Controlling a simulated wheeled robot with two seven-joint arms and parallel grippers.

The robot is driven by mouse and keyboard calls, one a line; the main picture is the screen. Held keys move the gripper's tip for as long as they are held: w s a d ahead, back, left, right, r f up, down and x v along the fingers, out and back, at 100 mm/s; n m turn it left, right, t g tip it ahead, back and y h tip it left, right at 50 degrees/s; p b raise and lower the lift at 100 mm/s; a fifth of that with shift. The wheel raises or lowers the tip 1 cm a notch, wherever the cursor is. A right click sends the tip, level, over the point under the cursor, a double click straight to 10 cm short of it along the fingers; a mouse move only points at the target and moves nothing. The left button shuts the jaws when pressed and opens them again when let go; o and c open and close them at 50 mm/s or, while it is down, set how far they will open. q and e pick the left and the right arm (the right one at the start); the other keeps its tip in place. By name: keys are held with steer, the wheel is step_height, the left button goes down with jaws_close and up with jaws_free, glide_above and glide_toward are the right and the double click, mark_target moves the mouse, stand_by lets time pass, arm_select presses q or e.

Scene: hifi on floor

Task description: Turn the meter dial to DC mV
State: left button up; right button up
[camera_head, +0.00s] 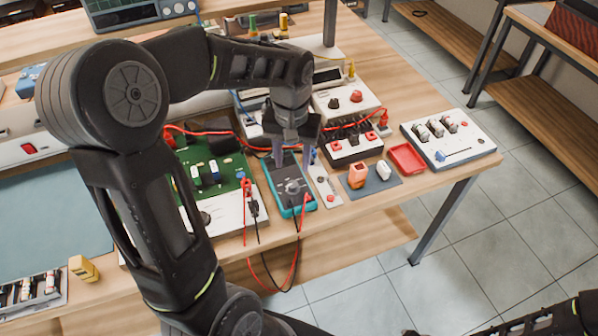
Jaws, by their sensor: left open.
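The meter (304,207) is a teal-edged handheld unit with a dark face, lying on the wooden bench in the middle of the view. Its round dial (293,187) shows on the face; its markings and pointer setting are too small to read. My left gripper (292,160) points down over the upper part of the meter, its two fingers apart and empty. It hides the meter's display area. I cannot tell whether the fingertips touch the meter. My right gripper is not in view; only part of an arm shows at the bottom right.
Red and black leads (297,238) hang from the meter past the bench's front edge. A green circuit board (226,166) lies left of it. A narrow panel (325,186), a dark mat (372,186) and a red tray (407,157) lie right. Instruments stand behind.

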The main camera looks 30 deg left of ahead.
mark_target(293, 184)
arm_select(q)
steer(key=shift+s, duration=0.2)
steer(key=shift+w+f+p, duration=0.1)
steer(key=shift+f+p, duration=0.4)
steer(key=shift+f, duration=3.4)
jaws_close()
